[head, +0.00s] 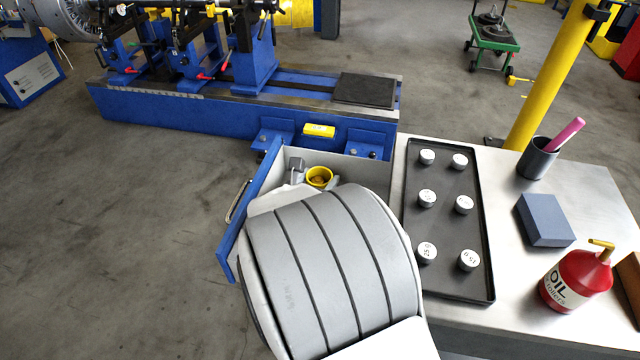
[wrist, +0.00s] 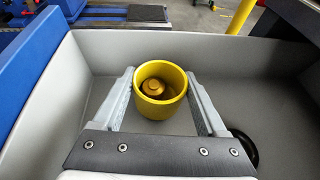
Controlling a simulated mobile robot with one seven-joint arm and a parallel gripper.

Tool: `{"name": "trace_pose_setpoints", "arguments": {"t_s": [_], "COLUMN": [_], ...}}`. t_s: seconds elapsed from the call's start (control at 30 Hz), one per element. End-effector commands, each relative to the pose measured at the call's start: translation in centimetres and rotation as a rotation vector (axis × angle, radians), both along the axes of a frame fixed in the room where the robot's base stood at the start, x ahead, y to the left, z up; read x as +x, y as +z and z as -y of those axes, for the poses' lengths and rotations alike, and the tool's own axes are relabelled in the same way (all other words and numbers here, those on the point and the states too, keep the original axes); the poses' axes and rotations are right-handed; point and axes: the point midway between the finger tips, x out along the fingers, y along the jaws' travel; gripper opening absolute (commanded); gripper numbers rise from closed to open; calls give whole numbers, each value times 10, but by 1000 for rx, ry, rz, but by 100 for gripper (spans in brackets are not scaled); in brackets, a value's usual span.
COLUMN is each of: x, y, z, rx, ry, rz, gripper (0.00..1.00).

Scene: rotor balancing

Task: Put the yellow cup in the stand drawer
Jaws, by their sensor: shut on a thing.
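The yellow cup (wrist: 161,111) is between the two fingers of my gripper (wrist: 161,97) in the wrist view, with a brass-coloured piece (wrist: 153,87) inside it. My gripper is shut on the cup. Both are within the walls of the open stand drawer (wrist: 232,50); whether the cup touches the drawer floor cannot be told. In the head view the drawer (head: 231,228) has a blue front and stands pulled out from the blue stand. The cup's rim (head: 319,178) shows there just beyond my arm, which hides much of the drawer.
A dark round thing (wrist: 244,148) lies in the drawer, right of my gripper. Right of the drawer, a metal table bears a black tray (head: 440,270) of several weights, a blue block (head: 546,220), a red oil can (head: 577,282) and a dark pen cup (head: 537,160).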

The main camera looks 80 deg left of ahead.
Motion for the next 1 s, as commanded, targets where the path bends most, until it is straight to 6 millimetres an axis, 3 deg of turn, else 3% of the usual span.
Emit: {"name": "trace_pose_setpoints", "arguments": {"t_s": [0.03, 0.43, 0.47, 0.57, 0.6, 1.0], "x": [0, 0, 0, 0, 0, 0], "y": [-8, -13, -11, -11, -11, -6], "z": [0, 0, 0, 0, 0, 0], "rx": [0, 2, 1, 1, 1, 1], "ry": [0, 0, 0, 0, 0, 0], "rz": [1, 1, 1, 1, 1, 1], "gripper": [21, 21, 78, 96, 100, 100]}}
